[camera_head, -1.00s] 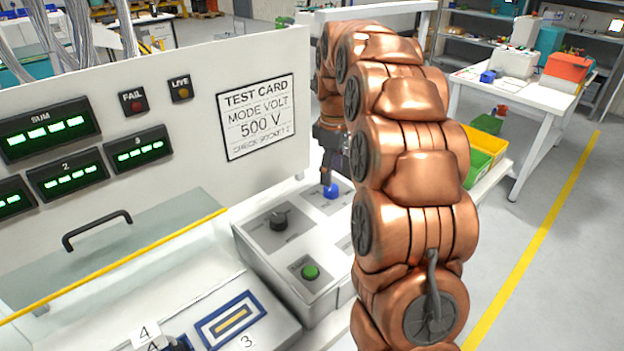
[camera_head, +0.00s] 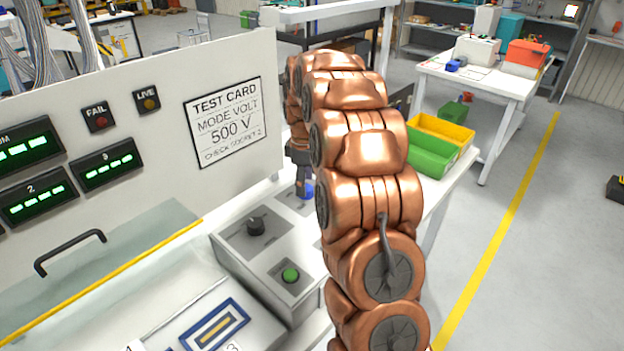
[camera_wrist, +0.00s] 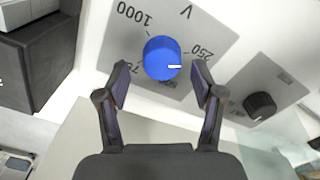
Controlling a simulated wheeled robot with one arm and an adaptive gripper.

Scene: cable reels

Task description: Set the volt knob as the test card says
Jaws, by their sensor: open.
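The blue volt knob (camera_wrist: 161,58) sits on a grey plate marked V, 1000 and 250, printed upside down in the wrist view. Its white mark points right, near the 250 label. Another label at lower left is partly covered by a finger. In the head view the knob (camera_head: 307,191) shows just beside my gripper (camera_head: 302,183), mostly behind my arm. The test card (camera_head: 225,122) reads MODE VOLT, 500 V, CHECK SOCKET 2.
A black knob (camera_head: 256,225) and a green button (camera_head: 290,275) are on the same box. The black knob also shows at right in the wrist view (camera_wrist: 260,105). Green (camera_head: 432,153) and yellow (camera_head: 442,131) bins stand behind my arm. The upright panel is at left.

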